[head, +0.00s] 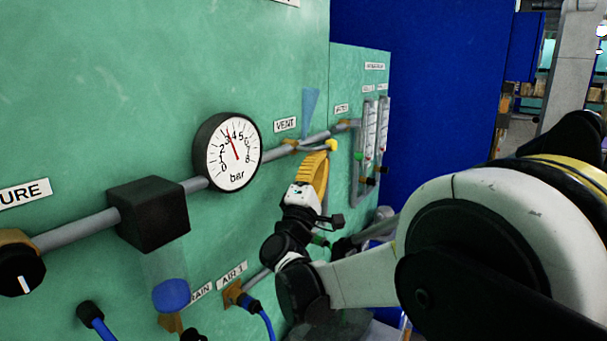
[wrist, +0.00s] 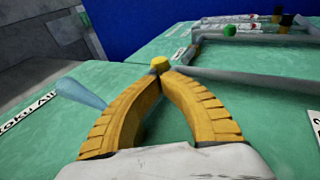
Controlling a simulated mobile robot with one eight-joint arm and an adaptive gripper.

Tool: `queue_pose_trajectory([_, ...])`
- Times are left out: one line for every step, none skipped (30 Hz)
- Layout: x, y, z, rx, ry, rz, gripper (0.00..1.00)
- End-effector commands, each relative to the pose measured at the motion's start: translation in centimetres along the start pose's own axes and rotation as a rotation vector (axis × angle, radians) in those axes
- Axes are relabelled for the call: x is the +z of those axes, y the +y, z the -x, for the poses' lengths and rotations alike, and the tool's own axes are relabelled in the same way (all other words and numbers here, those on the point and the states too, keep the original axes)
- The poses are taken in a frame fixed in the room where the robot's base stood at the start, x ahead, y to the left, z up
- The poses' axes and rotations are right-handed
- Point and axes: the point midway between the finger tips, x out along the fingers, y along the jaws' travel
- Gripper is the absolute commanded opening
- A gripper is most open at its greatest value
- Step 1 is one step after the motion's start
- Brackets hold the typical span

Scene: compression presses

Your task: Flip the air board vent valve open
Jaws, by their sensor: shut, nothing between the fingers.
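The VENT label (head: 285,125) is on the green board, above a brass valve body (head: 290,146) on the grey pipe. A thin pale lever runs right from the valve to a yellow knob (head: 332,145). My gripper (head: 322,155) has its ribbed yellow fingers shut and empty, with the tips just below the knob. In the wrist view the knob (wrist: 160,64) shows right at the fingertips (wrist: 160,75); whether they touch cannot be told. A pale blue cone (head: 310,112) stands out above the valve, and shows left of the fingers in the wrist view (wrist: 80,93).
A round bar gauge (head: 228,152) and a black block (head: 149,213) sit on the pipe to the left. Flow tubes (head: 370,145) stand to the right. A blue hose fitting (head: 248,302) lies below. Open space is in front of the board.

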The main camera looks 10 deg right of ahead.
Motion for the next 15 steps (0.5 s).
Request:
queue_pose_trajectory([0.08, 0.16, -0.26, 0.0, -0.001, 0.001, 0.0])
queue_pose_trajectory([0.1, 0.2, -0.34, 0.0, -0.001, 0.0, 0.0])
queue_pose_trajectory([0.12, 0.26, -0.45, 0.0, -0.001, 0.0, 0.0])
queue_pose_trajectory([0.14, 0.3, -0.52, 0.0, -0.001, 0.0, 0.0])
queue_pose_trajectory([0.15, 0.34, -0.58, 0.0, -0.001, 0.0, 0.0])
queue_pose_trajectory([0.17, 0.39, -0.66, 0.0, -0.001, 0.0, 0.0])
queue_pose_trajectory([0.17, 0.42, -0.71, 0.0, -0.001, 0.0, 0.0])
queue_pose_trajectory([0.18, 0.45, -0.76, 0.0, -0.001, 0.0, 0.0])
queue_pose_trajectory([0.19, 0.49, -0.81, 0.0, -0.001, 0.0, 0.0])
queue_pose_trajectory([0.2, 0.51, -0.85, 0.0, -0.001, 0.0, 0.0])
queue_pose_trajectory([0.2, 0.53, -0.88, 0.0, -0.001, 0.0, 0.0])
queue_pose_trajectory([0.21, 0.56, -0.92, 0.0, -0.001, 0.001, 0.0])
queue_pose_trajectory([0.21, 0.58, -0.94, 0.0, -0.001, 0.001, 0.0])
queue_pose_trajectory([0.21, 0.6, -0.97, 0.0, -0.001, 0.001, 0.0])
queue_pose_trajectory([0.21, 0.62, -0.99, 0.0, -0.001, 0.001, 0.0])
